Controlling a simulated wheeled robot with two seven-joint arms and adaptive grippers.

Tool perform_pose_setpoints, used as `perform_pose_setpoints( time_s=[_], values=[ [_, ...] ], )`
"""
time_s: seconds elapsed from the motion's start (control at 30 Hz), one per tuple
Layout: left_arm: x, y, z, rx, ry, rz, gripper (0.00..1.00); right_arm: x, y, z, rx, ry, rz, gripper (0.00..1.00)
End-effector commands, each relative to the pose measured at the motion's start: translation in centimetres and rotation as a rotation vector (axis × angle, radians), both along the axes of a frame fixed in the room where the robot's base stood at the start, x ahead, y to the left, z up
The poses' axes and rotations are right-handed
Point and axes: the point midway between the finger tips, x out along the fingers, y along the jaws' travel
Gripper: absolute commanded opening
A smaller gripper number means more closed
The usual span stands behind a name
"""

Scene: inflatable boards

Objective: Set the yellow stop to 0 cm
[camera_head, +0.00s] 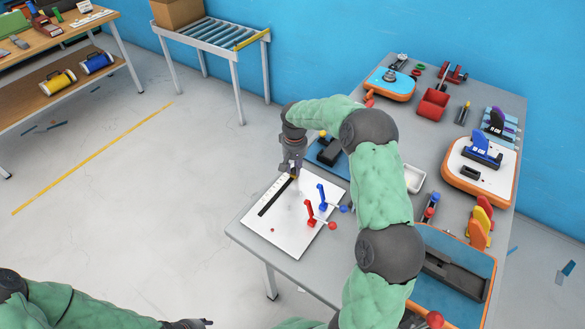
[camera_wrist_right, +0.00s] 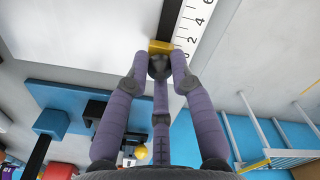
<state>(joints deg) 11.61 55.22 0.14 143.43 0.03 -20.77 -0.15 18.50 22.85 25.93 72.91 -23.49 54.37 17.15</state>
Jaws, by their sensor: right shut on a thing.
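The yellow stop (camera_wrist_right: 160,46) sits on the black slot (camera_wrist_right: 170,20) beside a white scale (camera_wrist_right: 196,22) in the right wrist view. It is near the low end, close to the 0 mark; the exact reading is partly hidden by the fingers. My right gripper (camera_wrist_right: 159,66) is shut on the stop. In the head view, the right gripper (camera_head: 293,173) is at the upper end of the black slot (camera_head: 273,198) on the white board (camera_head: 285,240). My left gripper (camera_head: 200,322) is low at the bottom edge, away from the table; its jaws are unclear.
Red (camera_head: 310,213) and blue (camera_head: 322,197) levers stand on the board right of the slot. A blue board (camera_head: 326,152) lies behind my right wrist. A white tray (camera_head: 414,178), an orange-edged board (camera_head: 480,171) and an orange-rimmed blue board (camera_head: 455,240) lie farther right.

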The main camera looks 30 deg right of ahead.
Motion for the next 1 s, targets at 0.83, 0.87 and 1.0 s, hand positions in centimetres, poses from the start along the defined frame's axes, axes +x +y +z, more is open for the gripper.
perform_pose_setpoints(
  time_s=[0.83,0.87,1.0],
  values=[
    [0.0,0.0,0.0,0.000,0.000,0.000,0.40,0.2,-0.2,5.6,-0.004,-0.010,-0.002,0.48],
    [0.0,0.0,0.0,0.000,0.000,0.000,0.40,0.2,-0.2,6.2,-0.005,-0.009,-0.002,0.48],
    [0.0,0.0,0.0,0.000,0.000,0.000,0.40,0.2,-0.2,8.8,-0.005,-0.010,-0.001,0.48]
  ],
)
